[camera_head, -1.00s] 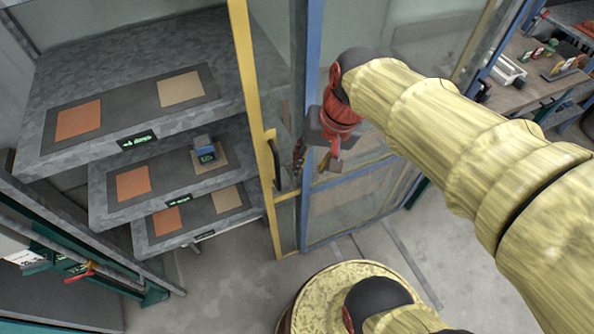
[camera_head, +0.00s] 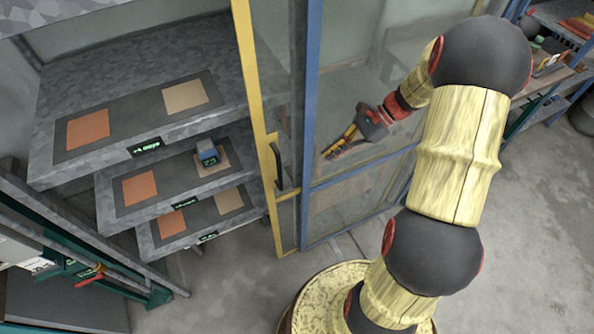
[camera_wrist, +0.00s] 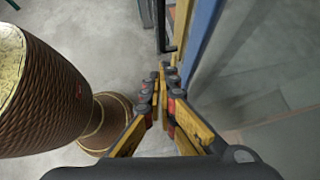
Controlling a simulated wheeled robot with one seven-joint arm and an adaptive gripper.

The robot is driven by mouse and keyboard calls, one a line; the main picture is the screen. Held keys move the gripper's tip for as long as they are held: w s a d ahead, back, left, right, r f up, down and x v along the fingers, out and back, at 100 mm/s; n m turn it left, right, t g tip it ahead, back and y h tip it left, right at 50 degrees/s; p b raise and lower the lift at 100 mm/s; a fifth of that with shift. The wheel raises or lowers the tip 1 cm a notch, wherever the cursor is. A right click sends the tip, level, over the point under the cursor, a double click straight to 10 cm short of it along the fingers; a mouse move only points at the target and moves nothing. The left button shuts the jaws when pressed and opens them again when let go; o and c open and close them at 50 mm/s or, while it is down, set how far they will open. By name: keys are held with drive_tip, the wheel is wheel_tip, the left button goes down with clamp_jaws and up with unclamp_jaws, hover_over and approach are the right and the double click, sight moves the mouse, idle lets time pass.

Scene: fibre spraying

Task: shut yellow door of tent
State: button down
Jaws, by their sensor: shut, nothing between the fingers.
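The yellow door (camera_head: 250,75) of the tent stands in front of the shelves' right end, its long yellow edge upright and a black handle (camera_head: 277,165) on it. It covers only part of the opening, and the shelves show to its left. My gripper (camera_head: 330,152) is right of the handle, by the blue-framed glass panel, pointing left and down. Its yellow fingers are together and empty. In the wrist view, the fingertips (camera_wrist: 164,76) point towards the black handle (camera_wrist: 165,25) and the yellow door edge (camera_wrist: 183,22), apart from both.
The blue frame (camera_head: 312,100) stands just right of the yellow door. Shelves (camera_head: 45,125) with orange and tan pads are at left, one bearing a small blue box (camera_head: 207,152). A cluttered bench (camera_head: 550,80) is at far right. Grey floor (camera_head: 530,240) is clear at right.

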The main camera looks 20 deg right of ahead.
drive_tip(key=a+r+b+x, duration=0.2)
drive_tip(key=x, duration=1.1)
drive_tip(key=shift+w, duration=0.15)
